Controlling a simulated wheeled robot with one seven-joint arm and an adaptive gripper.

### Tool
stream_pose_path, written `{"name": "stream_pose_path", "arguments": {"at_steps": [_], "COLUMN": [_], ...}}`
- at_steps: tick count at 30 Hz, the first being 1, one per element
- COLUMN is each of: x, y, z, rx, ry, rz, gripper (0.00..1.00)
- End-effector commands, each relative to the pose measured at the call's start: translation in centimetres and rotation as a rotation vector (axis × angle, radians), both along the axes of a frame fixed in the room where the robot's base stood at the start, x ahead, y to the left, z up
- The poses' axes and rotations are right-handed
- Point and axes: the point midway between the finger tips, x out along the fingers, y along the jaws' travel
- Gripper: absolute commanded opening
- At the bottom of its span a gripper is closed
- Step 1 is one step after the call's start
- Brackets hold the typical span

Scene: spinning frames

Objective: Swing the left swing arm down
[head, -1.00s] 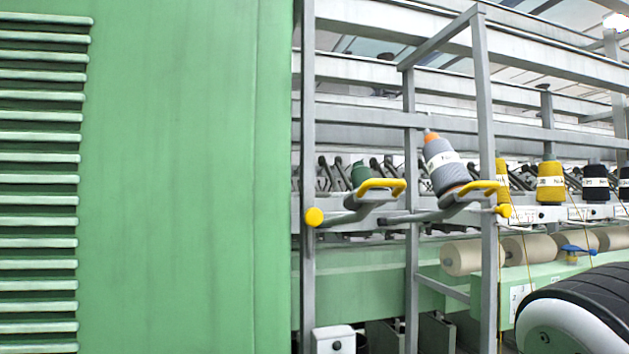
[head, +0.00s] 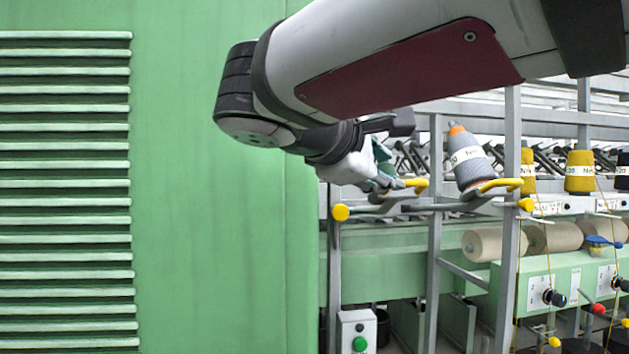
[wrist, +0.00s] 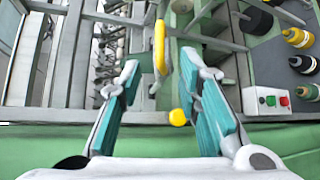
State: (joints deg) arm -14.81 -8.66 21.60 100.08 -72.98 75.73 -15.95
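The left swing arm (head: 378,205) is grey and sticks out from the frame, with a yellow handle (head: 415,185) at its end and a yellow knob (head: 340,212) at the post. My gripper (head: 384,172) is beside this handle in the head view and partly hides the arm. In the wrist view my gripper (wrist: 160,68) is open, its teal-padded fingers apart. The yellow handle (wrist: 159,48) shows in the gap between the fingertips; I cannot tell how deep it sits. The knob (wrist: 178,117) shows nearer, between the fingers. The green cone behind the arm is hidden.
The right swing arm, with its yellow handle (head: 500,185), carries a grey yarn cone (head: 467,160). Grey posts (head: 434,240) stand close by. A control box (head: 356,330) is low down. A large green panel (head: 220,200) fills the left.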

Motion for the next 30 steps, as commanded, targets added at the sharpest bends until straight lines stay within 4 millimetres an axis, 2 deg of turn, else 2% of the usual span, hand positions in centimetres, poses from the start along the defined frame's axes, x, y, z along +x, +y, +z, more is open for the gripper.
{"name": "stream_pose_path", "arguments": {"at_steps": [9, 15, 21, 30], "x": [4.7, 7.0, 8.2, 8.4], "y": [-4.1, -6.0, -6.9, -7.0], "z": [-1.5, -2.3, -2.7, -2.7], "rx": [0.000, 0.000, 0.002, 0.001], "ry": [0.002, 0.002, 0.001, 0.000], "rz": [-0.004, -0.002, -0.002, 0.000], "gripper": [0.32, 0.32, 0.32, 0.32]}}
